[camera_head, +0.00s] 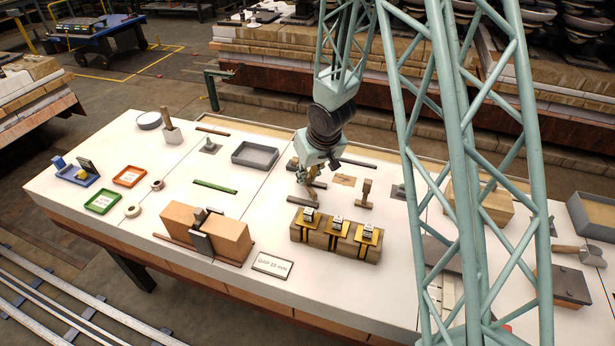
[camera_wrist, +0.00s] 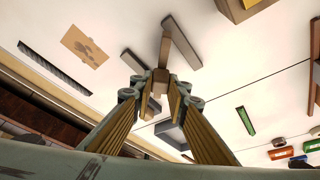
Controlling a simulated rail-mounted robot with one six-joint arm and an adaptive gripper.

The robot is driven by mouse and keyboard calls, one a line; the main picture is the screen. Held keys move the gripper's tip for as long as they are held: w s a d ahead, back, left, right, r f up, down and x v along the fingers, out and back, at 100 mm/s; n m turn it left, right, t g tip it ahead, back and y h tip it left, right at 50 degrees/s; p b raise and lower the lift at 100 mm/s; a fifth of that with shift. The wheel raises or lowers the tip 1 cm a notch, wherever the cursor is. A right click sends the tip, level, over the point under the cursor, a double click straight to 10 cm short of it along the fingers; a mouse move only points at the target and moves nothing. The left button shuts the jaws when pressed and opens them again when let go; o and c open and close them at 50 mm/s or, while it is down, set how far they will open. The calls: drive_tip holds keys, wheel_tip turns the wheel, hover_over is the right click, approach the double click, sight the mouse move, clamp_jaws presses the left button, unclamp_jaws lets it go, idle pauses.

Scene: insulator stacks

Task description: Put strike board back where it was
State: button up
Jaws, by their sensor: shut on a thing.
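The strike board is a grey-brown wooden piece, and my gripper (camera_wrist: 160,88) is shut on its small brown block-like part (camera_wrist: 160,75) in the wrist view. A narrow post shows just beyond the fingertips and meets a flat bar (camera_wrist: 182,42); I cannot tell whether that bar belongs to the held piece. In the head view my gripper (camera_head: 308,180) is low over the middle of the white table (camera_head: 260,215). The fingers hide part of the piece, and its clearance from the table is unclear.
A wooden tool with an upright handle (camera_head: 365,194) stands right of my gripper, near a stained tan patch (camera_head: 343,180). A block with yellow plates (camera_head: 335,240) is in front. A grey tray (camera_head: 255,155) and green strip (camera_head: 215,187) lie left.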

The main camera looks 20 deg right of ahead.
drive_tip(key=shift+f+b, duration=0.35)
drive_tip(key=shift+f, duration=0.2)
drive_tip(key=o, duration=0.9)
drive_tip(key=shift+r, duration=0.2)
drive_tip(key=shift+r+p, duration=0.6)
drive_tip(key=shift+p+v, duration=3.25)
drive_tip(key=shift+v, duration=2.5)
drive_tip(key=shift+s, duration=0.1)
drive_tip(key=shift+r, duration=0.1)
